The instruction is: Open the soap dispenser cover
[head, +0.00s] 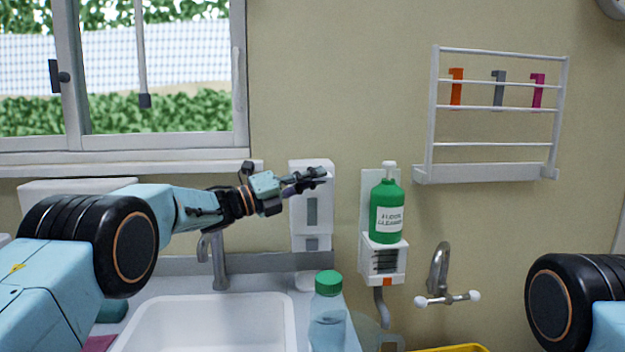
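The soap dispenser (311,225) is a white wall box with a grey window strip, above the back edge of the sink counter. Its cover looks closed. My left gripper (318,177) is in front of the upper part of the dispenser, its dark fingers pointing right. The fingers overlap the cover in the picture; I cannot tell whether they touch it. The finger opening is too small to make out. My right gripper is out of view; only part of my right arm shows at the lower right.
A sink (205,325) with a tap (218,262) lies below. A clear bottle with a green cap (328,312) stands at its right. A green cleaner bottle (386,212) sits in a wall holder (383,264). A wall tap (440,275) and a white rack (485,174) are farther right.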

